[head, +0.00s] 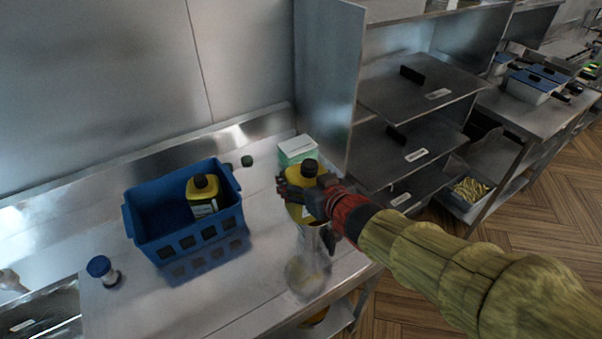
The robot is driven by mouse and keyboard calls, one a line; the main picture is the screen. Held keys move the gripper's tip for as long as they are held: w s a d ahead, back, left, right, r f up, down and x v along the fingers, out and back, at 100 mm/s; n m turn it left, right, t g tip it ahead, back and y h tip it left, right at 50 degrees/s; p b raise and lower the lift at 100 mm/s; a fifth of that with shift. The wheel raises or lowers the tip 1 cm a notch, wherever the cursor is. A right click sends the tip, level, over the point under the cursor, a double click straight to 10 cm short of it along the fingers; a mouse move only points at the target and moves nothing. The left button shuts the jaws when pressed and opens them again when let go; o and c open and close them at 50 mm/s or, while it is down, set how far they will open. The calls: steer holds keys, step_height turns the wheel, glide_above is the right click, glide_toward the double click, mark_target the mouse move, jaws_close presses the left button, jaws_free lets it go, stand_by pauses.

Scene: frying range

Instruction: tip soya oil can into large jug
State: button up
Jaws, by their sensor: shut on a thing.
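A yellow can with a black cap (296,212) is in my gripper (308,196), above the right part of the steel counter. My gripper is shut on it, and its dark fingers cover part of the can and its label. The can looks about upright. Just below and in front of it stands a clear vessel (304,279), likely the large jug, near the counter's front edge. A yellowish tint shows in it; its upper part is hard to make out against the can and gripper. I cannot read the can's label.
A blue crate (189,240) holds another yellow bottle with a black cap (203,191). A white and green box (297,149) stands behind my gripper. Small dark caps (247,161) lie by the crate. A blue-lidded jar (102,269) stands left. Steel shelving (413,98) rises at right.

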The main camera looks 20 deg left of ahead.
mark_target(288, 178)
steer(key=shift+s+a+r+m+g+y+p, duration=0.4)
steer(key=shift+m+p, duration=0.3)
steer(key=shift+p, duration=0.95)
steer(key=shift+s+a+p, duration=0.15)
steer(key=shift+p, duration=0.25)
steer(key=shift+s+a+r+m+g+y+p, duration=0.15)
steer(key=shift+s+a+m+g+y+p, duration=0.35)
steer(key=shift+m+p, duration=0.7)
steer(key=shift+s+a+f+m+y+p, duration=0.35)
steer(key=shift+a+m+y, duration=0.1)
steer(key=shift+m+y, duration=0.2)
steer(key=shift+w+d+r+m+t+y+b, duration=0.2)
steer(key=shift+m+t+y+b, duration=0.55)
steer(key=shift+m, duration=2.4)
steer(key=shift+w+d+r+m+t+y+b, duration=0.25)
steer(key=shift+m+y, duration=0.9)
steer(key=shift+m, duration=2)
steer(key=shift+w+d+r+m+t+y+b, duration=0.1)
steer(key=shift+w+d+m+t+y+b, duration=0.45)
steer(key=shift+m, duration=2.6)
steer(key=shift+w+d+r+m+t+p, duration=0.15)
steer(key=shift+m+t, duration=0.2)
steer(key=shift+m, duration=0.35)
steer(key=shift+w+d+r+m+t+p, duration=0.15)
steer(key=shift+m+t, duration=0.2)
steer(key=shift+m, duration=0.35)
steer(key=shift+w+d+m+t+p, duration=0.15)
steer(key=shift+m+t, duration=0.2)
steer(key=shift+m, duration=0.35)
